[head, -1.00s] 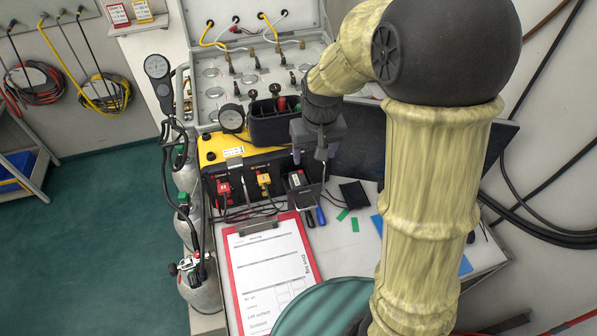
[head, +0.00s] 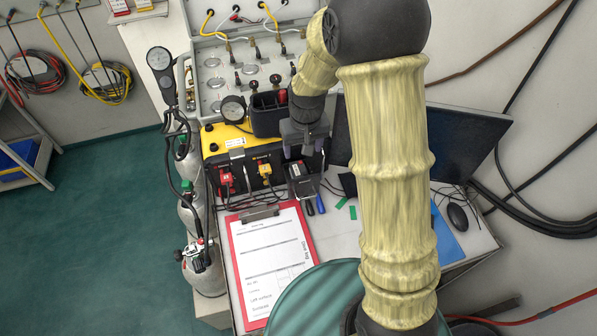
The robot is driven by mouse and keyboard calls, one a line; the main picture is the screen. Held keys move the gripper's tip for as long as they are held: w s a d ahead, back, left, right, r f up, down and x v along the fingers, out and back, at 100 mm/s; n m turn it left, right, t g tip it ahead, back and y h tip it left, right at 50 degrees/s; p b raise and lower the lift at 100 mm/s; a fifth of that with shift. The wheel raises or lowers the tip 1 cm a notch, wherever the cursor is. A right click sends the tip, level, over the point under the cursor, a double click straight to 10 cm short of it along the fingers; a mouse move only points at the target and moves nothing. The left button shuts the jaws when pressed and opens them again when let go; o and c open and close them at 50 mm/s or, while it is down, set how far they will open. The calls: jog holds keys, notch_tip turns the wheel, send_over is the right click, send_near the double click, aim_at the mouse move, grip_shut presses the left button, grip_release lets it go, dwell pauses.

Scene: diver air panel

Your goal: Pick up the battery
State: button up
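A small dark block with a pale and red label, which looks like the battery (head: 296,170), sits upright in a black holder (head: 306,188) on the desk, in front of the yellow-and-black box. My gripper (head: 299,153) points down just above and behind the block in the picture. Its two fingers are apart with a gap between them, and nothing shows in the gap. I cannot tell exactly how far the fingertips are from the block.
The yellow-and-black box (head: 212,142) has red and yellow plugs on its front. A black bin (head: 268,120) stands on it. A red clipboard (head: 236,268), screwdrivers (head: 320,203) and a dark monitor (head: 470,140) are near. Gas cylinders (head: 205,275) stand at left.

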jog(key=p, duration=0.1)
send_over(299, 169)
jog(key=shift+s+d+f, duration=0.1)
jog(key=shift+s+f, duration=0.05)
jog(key=shift+f, duration=0.8)
jog(key=shift+s+d+f, duration=0.1)
jog(key=shift+f, duration=0.8)
jog(key=shift+s+d+f, duration=0.1)
jog(key=shift+s+f, duration=0.05)
jog(key=shift+f, duration=0.8)
jog(key=shift+a+f+p, duration=0.2)
jog(key=shift+f+p, duration=0.7)
jog(key=shift+p, duration=0.1)
jog(key=shift+w+a+f+p, duration=0.15)
jog(key=shift+f+p, duration=0.15)
jog(key=shift+f, duration=0.55)
jog(key=shift+w+d+f+p, duration=0.1)
jog(key=shift+f+p, duration=0.2)
jog(key=shift+f, duration=0.55)
jog(key=shift+c, duration=0.4)
jog(key=c, duration=1.2)
jog(key=shift+c, duration=0.2)
